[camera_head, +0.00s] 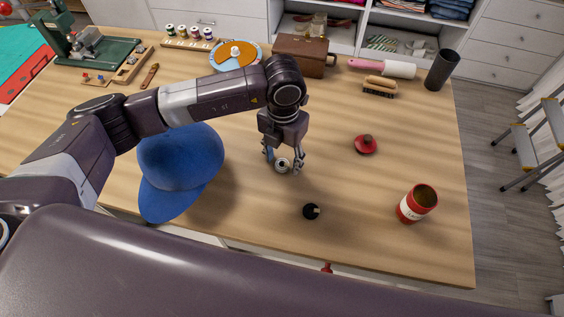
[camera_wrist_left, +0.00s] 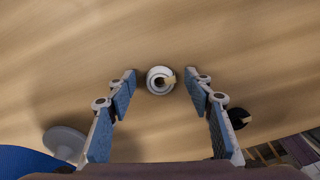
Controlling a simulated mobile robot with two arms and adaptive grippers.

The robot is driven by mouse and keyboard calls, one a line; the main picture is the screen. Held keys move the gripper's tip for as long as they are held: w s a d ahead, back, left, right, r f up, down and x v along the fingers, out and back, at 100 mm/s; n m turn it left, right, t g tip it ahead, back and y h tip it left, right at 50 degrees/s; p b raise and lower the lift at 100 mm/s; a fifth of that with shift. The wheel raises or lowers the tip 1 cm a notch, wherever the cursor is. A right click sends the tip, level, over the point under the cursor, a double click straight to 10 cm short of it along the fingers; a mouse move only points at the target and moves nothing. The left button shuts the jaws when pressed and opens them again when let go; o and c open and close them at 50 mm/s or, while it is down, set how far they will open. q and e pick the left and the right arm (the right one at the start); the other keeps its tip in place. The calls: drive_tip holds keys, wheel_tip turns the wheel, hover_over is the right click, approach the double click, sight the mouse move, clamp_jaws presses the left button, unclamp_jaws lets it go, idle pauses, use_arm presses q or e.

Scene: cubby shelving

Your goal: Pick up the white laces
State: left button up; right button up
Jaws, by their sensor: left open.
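The white laces (camera_head: 282,166) are a small round white coil on the wooden table. I cannot tell how far above the table the tips are. My right gripper is not in view.
A blue cap (camera_head: 180,165) lies left of the gripper. A small black coil (camera_head: 311,211) lies close in front, and a red lid (camera_head: 366,145) and red can (camera_head: 417,204) stand to the right. A brown box (camera_head: 301,56) stands behind. The table between these is clear.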

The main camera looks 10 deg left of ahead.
use_arm(q)
drive_tip(key=c, duration=0.9)
drive_tip(key=shift+o, duration=0.2)
drive_tip(key=shift+r, duration=0.1)
